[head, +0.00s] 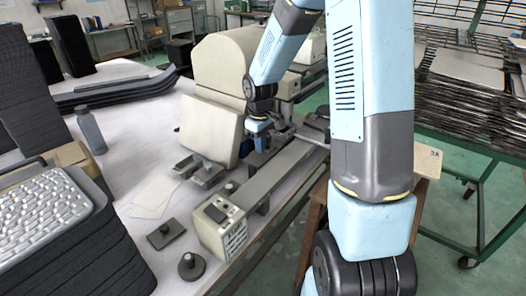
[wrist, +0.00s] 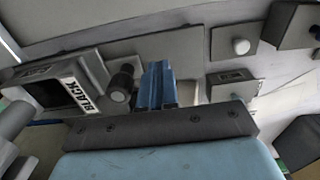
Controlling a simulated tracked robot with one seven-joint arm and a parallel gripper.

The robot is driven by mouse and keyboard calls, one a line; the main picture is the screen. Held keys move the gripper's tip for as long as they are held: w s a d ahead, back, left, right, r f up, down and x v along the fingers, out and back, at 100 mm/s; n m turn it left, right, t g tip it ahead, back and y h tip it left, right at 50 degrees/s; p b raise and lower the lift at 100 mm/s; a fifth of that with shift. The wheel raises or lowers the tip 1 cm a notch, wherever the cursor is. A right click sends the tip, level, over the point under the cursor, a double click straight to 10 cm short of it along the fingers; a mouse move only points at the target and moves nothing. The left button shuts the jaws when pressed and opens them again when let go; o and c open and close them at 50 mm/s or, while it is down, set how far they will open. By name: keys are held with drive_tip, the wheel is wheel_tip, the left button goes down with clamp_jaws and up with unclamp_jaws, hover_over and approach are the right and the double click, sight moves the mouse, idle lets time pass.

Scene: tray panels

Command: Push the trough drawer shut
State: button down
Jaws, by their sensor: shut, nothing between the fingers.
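My gripper (head: 257,138) is low beside the cream machine (head: 222,65), close to its sloped front panel (head: 211,128). In the wrist view its blue fingers (wrist: 157,86) are together with nothing between them. A dark round knob (wrist: 122,82) is just left of the fingers. Right of them are a grey block with a white knob (wrist: 236,45) and a flat-fronted grey part (wrist: 231,85). I cannot tell which part is the trough drawer. Small open grey trays (head: 208,174) stand in front of the panel in the head view.
A dark-windowed box labelled BLACK (wrist: 62,92) is left in the wrist view. A long grey rail (head: 275,170) runs toward a small cream box (head: 220,226).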

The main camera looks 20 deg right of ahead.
wheel_tip(320, 180, up, 7)
idle(0.7)
drive_tip(key=shift+f, duration=0.1)
drive_tip(key=s+d+r+m+t, duration=0.1)
drive_tip(key=s+r+m+t, duration=0.25)
drive_tip(key=s+r, duration=0.95)
drive_tip(key=s+d+r+m+t, duration=0.1)
drive_tip(key=s+r, duration=0.5)
drive_tip(key=s, duration=0.7)
drive_tip(key=m+t, duration=0.1)
drive_tip(key=m, duration=0.1)
drive_tip(key=shift+s+d+m, duration=0.15)
drive_tip(key=shift+s+m, duration=0.15)
drive_tip(key=shift+m, duration=0.05)
drive_tip(key=c, duration=1.8)
unclamp_jaws()
